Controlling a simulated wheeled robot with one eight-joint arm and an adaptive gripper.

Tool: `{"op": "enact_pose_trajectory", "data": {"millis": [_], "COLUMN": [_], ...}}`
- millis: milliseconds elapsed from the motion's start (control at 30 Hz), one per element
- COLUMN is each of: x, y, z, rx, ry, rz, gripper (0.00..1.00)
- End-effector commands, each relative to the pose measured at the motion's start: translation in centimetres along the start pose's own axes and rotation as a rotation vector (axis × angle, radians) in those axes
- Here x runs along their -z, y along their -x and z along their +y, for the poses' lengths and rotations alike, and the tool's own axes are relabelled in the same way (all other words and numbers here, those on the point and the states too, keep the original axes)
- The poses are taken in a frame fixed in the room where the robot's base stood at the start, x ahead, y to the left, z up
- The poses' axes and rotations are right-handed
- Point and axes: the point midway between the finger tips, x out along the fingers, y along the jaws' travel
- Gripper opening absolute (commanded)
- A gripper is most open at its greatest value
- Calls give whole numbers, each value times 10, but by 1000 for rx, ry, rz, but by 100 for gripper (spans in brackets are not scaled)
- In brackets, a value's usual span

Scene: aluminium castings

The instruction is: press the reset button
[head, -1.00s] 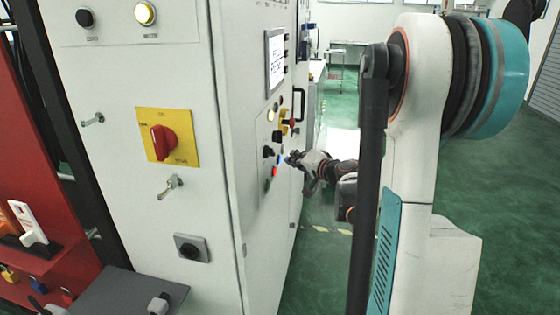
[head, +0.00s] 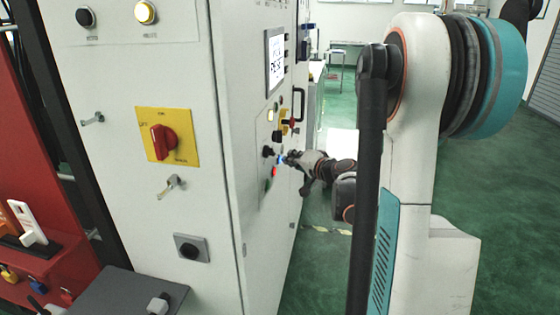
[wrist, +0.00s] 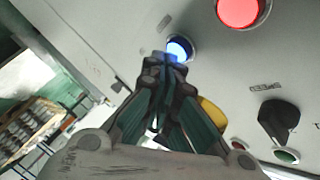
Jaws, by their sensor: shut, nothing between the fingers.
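A lit blue button (wrist: 179,48) sits on the pale cabinet panel in the wrist view, right beyond the tips of my gripper (wrist: 163,66). My gripper is shut and empty, with its tips at the button's lower edge. I cannot tell for sure whether they touch it. In the head view my gripper (head: 289,158) reaches the side panel of the cabinet (head: 165,75), where the blue glow (head: 281,159) shows at its tips. The button's label is too small to read.
A red lit button (wrist: 240,10) and a black selector knob (wrist: 279,120) lie close by on the panel. In the head view, a display (head: 275,58) and a black handle (head: 298,103) are above.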

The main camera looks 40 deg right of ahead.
Motion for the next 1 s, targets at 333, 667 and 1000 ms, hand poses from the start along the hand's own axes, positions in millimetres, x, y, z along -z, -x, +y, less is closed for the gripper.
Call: {"op": "enact_pose_trajectory", "data": {"millis": [333, 667, 1000], "x": [-1, -3, -5], "y": [-2, -5, -6], "z": [-1, -3, -5], "rx": [0, 0, 0], "ry": [0, 0, 1], "rz": [0, 0, 0], "gripper": [0, 0, 0]}}
